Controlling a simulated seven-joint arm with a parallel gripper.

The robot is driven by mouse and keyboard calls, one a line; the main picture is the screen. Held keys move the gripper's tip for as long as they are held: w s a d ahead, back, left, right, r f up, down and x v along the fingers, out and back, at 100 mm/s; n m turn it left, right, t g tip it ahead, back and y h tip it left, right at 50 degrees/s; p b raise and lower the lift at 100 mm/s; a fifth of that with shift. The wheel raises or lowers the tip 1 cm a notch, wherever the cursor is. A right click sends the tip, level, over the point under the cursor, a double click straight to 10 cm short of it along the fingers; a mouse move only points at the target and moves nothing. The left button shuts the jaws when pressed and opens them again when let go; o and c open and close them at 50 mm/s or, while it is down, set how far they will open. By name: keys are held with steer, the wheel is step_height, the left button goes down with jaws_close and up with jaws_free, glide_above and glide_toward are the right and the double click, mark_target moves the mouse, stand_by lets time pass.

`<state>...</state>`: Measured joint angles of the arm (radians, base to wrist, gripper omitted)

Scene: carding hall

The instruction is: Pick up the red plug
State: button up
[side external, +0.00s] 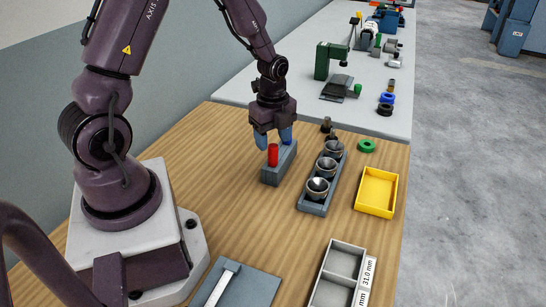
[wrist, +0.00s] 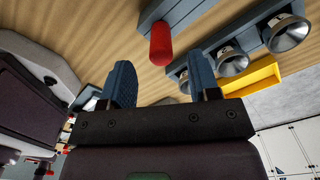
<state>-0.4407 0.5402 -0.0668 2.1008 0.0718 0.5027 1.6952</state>
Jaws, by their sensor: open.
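The red plug (side external: 273,155) stands upright in the near end of a grey-blue block (side external: 272,176) on the wooden table. In the wrist view the red plug (wrist: 161,42) sticks out of the block (wrist: 180,12), in the gap beyond the two blue fingers. My gripper (side external: 273,138) is open and empty. In the side view its fingertips are close above the block, by the plug's top and slightly behind it. I cannot tell whether a finger touches the plug or block.
A rack with several metal cups (side external: 309,205) stands right of the block. Beyond it are a yellow tray (side external: 377,211) and a green ring (side external: 367,146). A grey compartment box (side external: 339,281) and a flat plate (side external: 258,286) lie nearer. Bare wood lies left of the block.

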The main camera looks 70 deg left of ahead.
mark_target(273, 145)
step_height(273, 145, down, 5)
steer(key=shift+a+f, duration=0.1)
steer(key=shift+c, duration=0.2)
steer(key=c, duration=1)
